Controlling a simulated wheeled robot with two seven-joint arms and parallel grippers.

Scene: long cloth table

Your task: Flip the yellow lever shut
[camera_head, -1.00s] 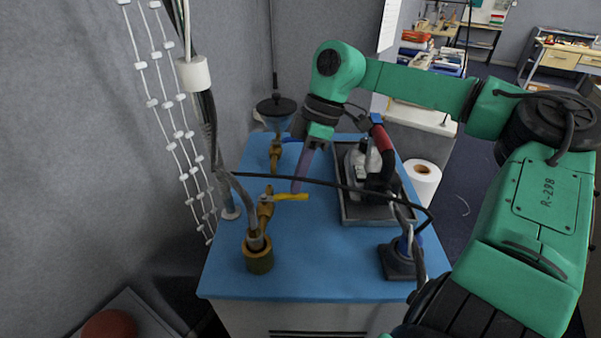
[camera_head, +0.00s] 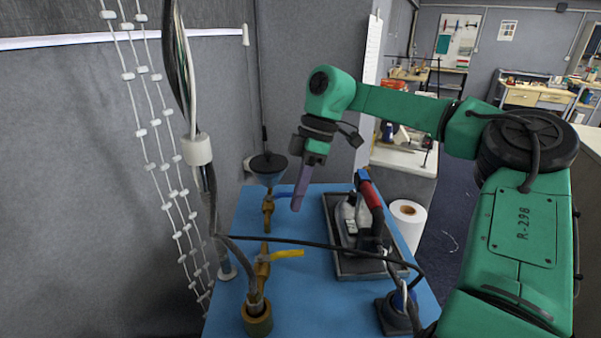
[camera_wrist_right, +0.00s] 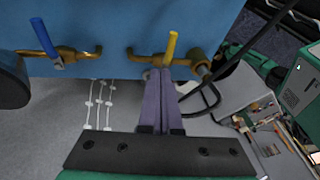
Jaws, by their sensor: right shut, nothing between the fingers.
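The yellow lever (camera_head: 288,254) sits on a brass valve (camera_head: 263,270) at the left of the blue tabletop and points right, across the pipe. In the right wrist view the yellow lever (camera_wrist_right: 171,48) stands crosswise to the brass pipe (camera_wrist_right: 143,59), just beyond my fingertips. My right gripper (camera_head: 297,208) is shut and empty, its purple fingers pointing down, above and behind the lever in the head view. The closed fingers (camera_wrist_right: 160,73) show close to the valve in the wrist view; whether they touch it is unclear. My left gripper is not in view.
A blue lever (camera_wrist_right: 45,38) is on a second brass valve, below a funnel (camera_head: 268,168). A black cable (camera_head: 318,243) crosses between the valves. A grey tray (camera_head: 372,268) with a red-handled device (camera_head: 370,190) stands right. A paper roll (camera_head: 408,222) stands beyond.

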